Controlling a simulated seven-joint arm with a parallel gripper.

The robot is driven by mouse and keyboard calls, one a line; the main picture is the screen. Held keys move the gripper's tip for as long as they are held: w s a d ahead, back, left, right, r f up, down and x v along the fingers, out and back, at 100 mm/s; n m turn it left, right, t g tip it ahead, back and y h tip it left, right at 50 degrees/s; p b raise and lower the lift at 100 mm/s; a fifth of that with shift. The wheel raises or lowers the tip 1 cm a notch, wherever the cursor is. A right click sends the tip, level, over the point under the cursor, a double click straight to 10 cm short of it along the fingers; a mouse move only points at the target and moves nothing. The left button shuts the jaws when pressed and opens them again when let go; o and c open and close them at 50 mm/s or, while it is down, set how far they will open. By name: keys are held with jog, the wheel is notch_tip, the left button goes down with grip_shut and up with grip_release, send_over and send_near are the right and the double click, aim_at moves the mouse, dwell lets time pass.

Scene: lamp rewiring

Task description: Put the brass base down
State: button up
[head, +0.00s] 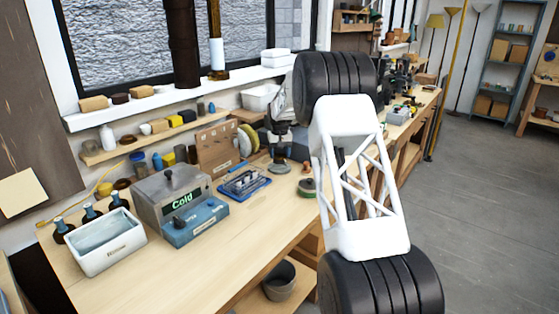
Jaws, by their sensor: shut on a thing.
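My gripper (280,151) is small and dark in the head view, just left of my upper black arm joint, which partly hides it. It points down over the workbench and is shut. A small round, dull brownish disc (280,168), which looks like the brass base, is right under the fingertips. The finger contact is too small to see clearly. The disc is at or just above the wooden bench top (262,213); I cannot tell whether it touches.
A blue tray (244,184) and a grey box reading "Cold" (172,200) stand left of the gripper. A white bin (105,243) is at the near left. The front strip of bench is clear.

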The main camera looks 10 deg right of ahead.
aim_at(279, 155)
jog(key=shift+w, duration=0.45)
jog(key=shift+f, duration=1.7)
jog(key=shift+f, duration=0.15)
jog(key=o, duration=0.9)
jog(key=shift+r, duration=6.1)
